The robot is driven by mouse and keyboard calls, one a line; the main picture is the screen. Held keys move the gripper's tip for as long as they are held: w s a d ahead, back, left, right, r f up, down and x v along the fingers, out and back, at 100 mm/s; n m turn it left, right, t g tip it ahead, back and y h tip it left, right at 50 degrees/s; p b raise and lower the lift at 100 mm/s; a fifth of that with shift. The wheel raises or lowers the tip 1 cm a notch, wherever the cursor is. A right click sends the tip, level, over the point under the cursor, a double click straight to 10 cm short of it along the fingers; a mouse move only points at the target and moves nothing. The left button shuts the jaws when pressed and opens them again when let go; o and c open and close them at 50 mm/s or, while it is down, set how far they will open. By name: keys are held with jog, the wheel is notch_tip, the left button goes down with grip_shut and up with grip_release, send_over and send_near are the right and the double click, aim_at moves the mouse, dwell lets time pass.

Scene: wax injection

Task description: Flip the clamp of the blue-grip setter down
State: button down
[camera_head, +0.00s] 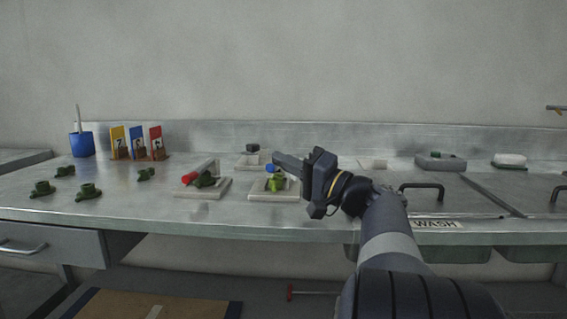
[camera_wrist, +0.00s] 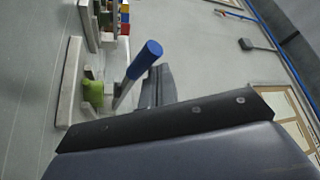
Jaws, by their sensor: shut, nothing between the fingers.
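The blue-grip setter (camera_head: 271,197) stands on the steel bench, a pale base with a bright green piece (camera_head: 276,183) on it. Its blue grip (camera_head: 271,168) shows just under my fingertips. In the wrist view the blue grip (camera_wrist: 145,58) ends a grey lever that stands out from the base (camera_wrist: 69,82) at a slant, with the green piece (camera_wrist: 93,92) beside it. My gripper (camera_head: 279,159) is shut and empty, reaching in from the right. In the wrist view its fingers (camera_wrist: 157,86) are close beside the lever; I cannot tell whether they touch.
A red-grip setter (camera_head: 203,194) with a dark green piece stands to the left. Loose green pieces (camera_head: 88,191), a blue cup (camera_head: 82,144) and numbered coloured holders (camera_head: 137,143) are further left. A small pale block (camera_head: 373,163) and a WASH label (camera_head: 436,225) lie right.

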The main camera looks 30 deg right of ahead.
jog(key=shift+s+d, duration=0.1)
jog(key=r+p+v, duration=0.1)
jog(key=v, duration=0.4)
jog(key=r+p+v, duration=0.1)
jog(key=p+v, duration=0.1)
jog(key=v, duration=0.4)
jog(key=r+p+v, duration=0.1)
jog(key=v, duration=0.4)
jog(key=shift+s+d, duration=0.25)
jog(key=shift+s, duration=0.3)
jog(key=shift+w, duration=0.1)
jog(key=f+b+x, duration=0.1)
jog(key=x, duration=0.3)
jog(key=f+b+x, duration=0.1)
jog(key=x, duration=0.4)
jog(key=f+b+x, duration=0.1)
jog(key=x, duration=0.4)
jog(key=shift+w+a+f+b, duration=0.15)
jog(key=shift+w+a+b, duration=0.1)
jog(key=shift+w+b, duration=0.05)
jog(key=shift+w+a+r, duration=0.2)
jog(key=shift+w+a, duration=0.05)
jog(key=shift+w, duration=0.25)
